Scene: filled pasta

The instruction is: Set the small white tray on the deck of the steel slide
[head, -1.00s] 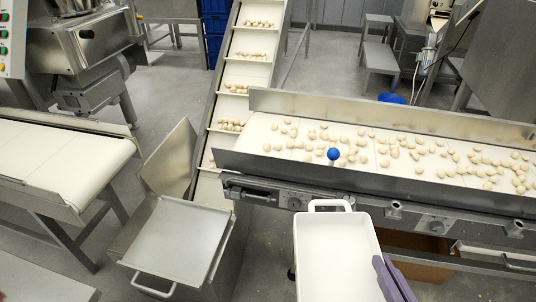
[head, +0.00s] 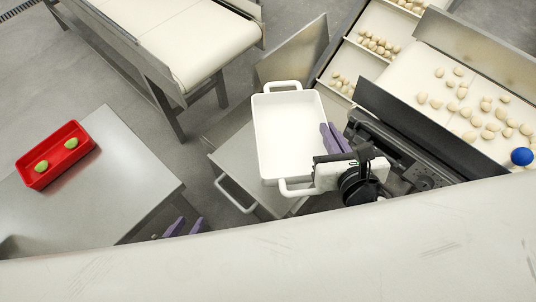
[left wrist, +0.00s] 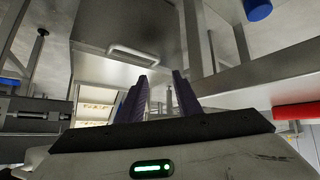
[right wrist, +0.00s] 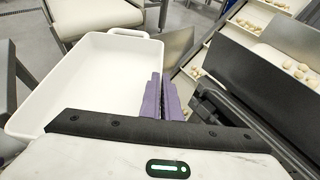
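The small white tray (head: 290,135) is empty and upright, with a loop handle at each end. My right gripper (head: 328,138) is shut on its right side wall; the fingers also show at the tray's edge in the right wrist view (right wrist: 162,97). In the head view the tray covers much of the steel slide's deck (head: 232,160). I cannot tell whether it touches the deck or hangs above it. The slide's front handle (head: 236,194) shows at the lower left. My left gripper (head: 185,228) is open and empty, low beside the steel table.
A red tray (head: 55,155) with two green pieces is on the steel table (head: 125,170) at left. A belt conveyor (head: 205,40) is behind. The slide's upright plate (head: 295,50), the inclined conveyor (head: 375,30) and the dark-sided pasta belt (head: 420,120) stand close to the white tray.

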